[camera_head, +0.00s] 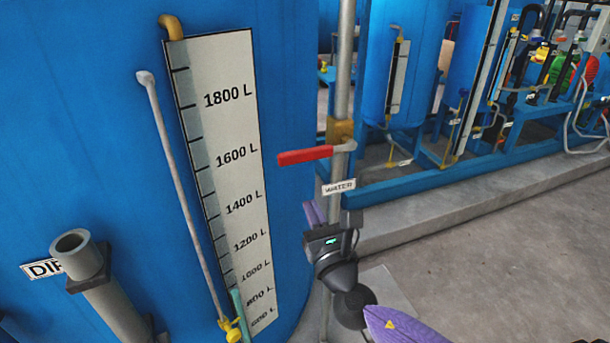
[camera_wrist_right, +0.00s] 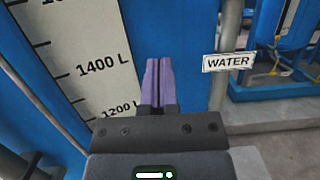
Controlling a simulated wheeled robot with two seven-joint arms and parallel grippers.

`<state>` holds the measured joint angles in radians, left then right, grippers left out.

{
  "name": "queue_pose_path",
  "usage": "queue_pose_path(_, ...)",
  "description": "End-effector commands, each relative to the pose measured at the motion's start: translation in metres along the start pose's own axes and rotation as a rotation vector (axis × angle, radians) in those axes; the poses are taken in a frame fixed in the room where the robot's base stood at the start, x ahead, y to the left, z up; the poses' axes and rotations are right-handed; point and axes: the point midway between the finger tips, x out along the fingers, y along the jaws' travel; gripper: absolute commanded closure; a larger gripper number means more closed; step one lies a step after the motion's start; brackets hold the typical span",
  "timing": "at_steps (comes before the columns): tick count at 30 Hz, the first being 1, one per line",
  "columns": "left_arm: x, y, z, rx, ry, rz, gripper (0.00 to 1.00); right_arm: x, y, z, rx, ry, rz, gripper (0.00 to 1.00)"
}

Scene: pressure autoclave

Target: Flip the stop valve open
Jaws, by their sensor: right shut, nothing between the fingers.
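The stop valve has a red lever handle (camera_head: 305,156) that points left, across the grey vertical pipe (camera_head: 341,90). Its brass body (camera_head: 341,131) sits on the pipe just above the handle's pivot. My right gripper (camera_head: 316,212) is below the red handle, beside the pipe and in front of the blue tank, apart from the handle. In the right wrist view its purple fingers (camera_wrist_right: 158,82) are together with nothing between them. The valve handle is not in the right wrist view. My left gripper is not in view.
A WATER label (camera_head: 339,187) is on the pipe below the valve. The large blue tank (camera_head: 90,150) with a litre scale (camera_head: 225,150) fills the left. Concrete floor (camera_head: 500,240) is clear at right.

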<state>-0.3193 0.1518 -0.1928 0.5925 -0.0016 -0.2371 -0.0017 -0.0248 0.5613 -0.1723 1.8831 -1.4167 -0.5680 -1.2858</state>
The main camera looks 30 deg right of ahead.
Motion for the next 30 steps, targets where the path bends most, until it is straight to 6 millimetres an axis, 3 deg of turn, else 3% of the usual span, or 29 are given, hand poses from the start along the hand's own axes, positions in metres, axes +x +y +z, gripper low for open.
queue_pose_path(5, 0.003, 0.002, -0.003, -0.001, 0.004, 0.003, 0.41, 0.039, 0.0, 0.0, -0.001, -0.003, -0.001, 1.0)
queue_pose_path(6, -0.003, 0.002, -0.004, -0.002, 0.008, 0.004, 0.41, 0.043, 0.0, 0.009, 0.001, -0.003, 0.0, 1.0)
queue_pose_path(9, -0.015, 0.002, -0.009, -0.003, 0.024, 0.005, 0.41, 0.046, 0.0, 0.027, 0.002, -0.002, 0.002, 1.0)
queue_pose_path(13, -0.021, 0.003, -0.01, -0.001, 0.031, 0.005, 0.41, 0.048, 0.0, 0.037, 0.0, -0.001, 0.001, 1.0)
queue_pose_path(30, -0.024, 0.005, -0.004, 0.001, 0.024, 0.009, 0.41, 0.049, 0.001, 0.041, 0.021, 0.001, -0.005, 1.0)
